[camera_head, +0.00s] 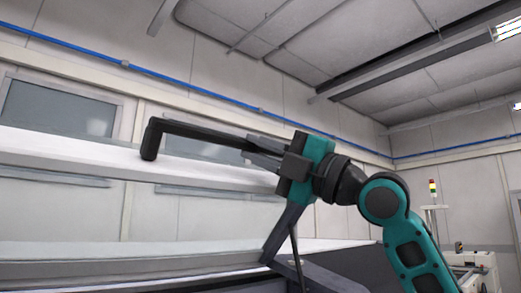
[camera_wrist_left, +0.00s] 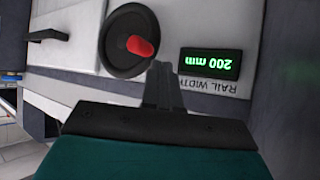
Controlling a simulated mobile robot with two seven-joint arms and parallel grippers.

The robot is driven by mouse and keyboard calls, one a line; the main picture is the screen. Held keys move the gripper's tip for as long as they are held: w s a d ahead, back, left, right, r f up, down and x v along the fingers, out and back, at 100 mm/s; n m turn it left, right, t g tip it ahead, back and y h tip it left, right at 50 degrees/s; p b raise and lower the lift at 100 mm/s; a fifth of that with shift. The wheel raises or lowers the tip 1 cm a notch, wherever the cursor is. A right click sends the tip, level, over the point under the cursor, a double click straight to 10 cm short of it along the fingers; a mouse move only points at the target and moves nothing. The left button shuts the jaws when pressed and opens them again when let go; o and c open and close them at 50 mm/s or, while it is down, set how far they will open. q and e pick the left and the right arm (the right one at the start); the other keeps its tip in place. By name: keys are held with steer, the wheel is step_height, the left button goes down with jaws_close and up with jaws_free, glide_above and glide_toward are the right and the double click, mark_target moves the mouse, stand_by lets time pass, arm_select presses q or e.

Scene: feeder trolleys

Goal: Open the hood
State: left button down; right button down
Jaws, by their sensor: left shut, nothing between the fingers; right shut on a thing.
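The hood (camera_head: 75,152) is a long white panel that runs across the left of the head view. It stands raised above a lower white machine edge (camera_head: 110,250), with a gap between them. A black bar handle (camera_head: 200,133) with a bent end lies in front of the hood. My right gripper (camera_head: 262,152) is shut on the right part of this handle. My left gripper (camera_wrist_left: 163,75) shows only in the left wrist view. Its fingers are together and empty, close to a black handwheel (camera_wrist_left: 117,45) with a red knob (camera_wrist_left: 140,46).
A green display (camera_wrist_left: 209,64) reading 200 mm, with a rail width label, is beside the left fingers. A dark strut (camera_head: 284,232) stands below the right gripper. A signal light (camera_head: 432,187) and a white machine (camera_head: 478,268) are at the right.

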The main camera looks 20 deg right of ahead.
mark_target(251, 183)
stand_by(0.3)
steer(key=f+b, duration=0.1)
steer(key=f, duration=0.1)
steer(key=s+f+b, duration=0.1)
steer(key=f+b, duration=0.1)
steer(key=s+d+f+b, duration=0.1)
steer(key=f+b, duration=0.1)
steer(key=shift+s+f, duration=0.2)
steer(key=shift+f, duration=0.1)
steer(key=shift+s+f, duration=0.1)
steer(key=shift+f, duration=0.05)
steer(key=c, duration=1.1)
jaws_free()
